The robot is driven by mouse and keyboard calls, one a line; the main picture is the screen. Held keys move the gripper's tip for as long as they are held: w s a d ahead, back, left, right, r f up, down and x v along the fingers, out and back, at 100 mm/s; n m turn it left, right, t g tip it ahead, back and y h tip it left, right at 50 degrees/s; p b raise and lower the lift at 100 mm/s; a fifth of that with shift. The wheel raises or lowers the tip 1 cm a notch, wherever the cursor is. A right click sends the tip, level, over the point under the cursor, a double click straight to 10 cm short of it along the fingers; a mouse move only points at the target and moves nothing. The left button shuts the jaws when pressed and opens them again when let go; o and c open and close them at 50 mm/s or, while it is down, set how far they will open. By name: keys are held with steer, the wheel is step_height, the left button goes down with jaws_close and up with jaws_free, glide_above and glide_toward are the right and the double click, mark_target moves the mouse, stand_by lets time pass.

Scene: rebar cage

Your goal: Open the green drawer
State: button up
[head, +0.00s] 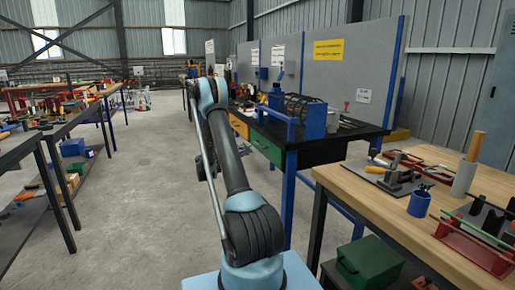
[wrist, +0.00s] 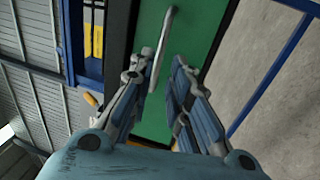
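The green drawer (wrist: 188,40) fills the middle of the wrist view, with a long metal bar handle (wrist: 162,45) running down its front. My gripper (wrist: 155,75) is open, its two fingers spread apart over the drawer front. The lower end of the handle lies between the fingertips, close to the left finger; I cannot tell whether they touch. In the head view a green drawer front (head: 265,145) shows beside a yellow one on the dark-topped workbench (head: 350,133). My arm hides part of that bench side, and my gripper cannot be made out clearly there.
A blue frame (head: 290,125) stands on the workbench. A wooden table (head: 350,180) with tools is at the right, with a green box (head: 370,260) below it. Long benches (head: 50,138) line the left. The concrete floor (head: 150,190) between is clear.

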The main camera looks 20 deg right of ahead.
mark_target(258, 145)
steer(key=shift+w+d+r, duration=0.1)
steer(key=shift+d+r, duration=0.15)
steer(key=shift+d, duration=0.9)
steer(key=shift+s+d+r, duration=0.1)
steer(key=shift+d+r, duration=0.1)
steer(key=shift+d, duration=1)
steer(key=shift+w+d+r, duration=0.1)
steer(key=shift+d+r, duration=0.15)
steer(key=shift+d, duration=0.9)
jaws_close()
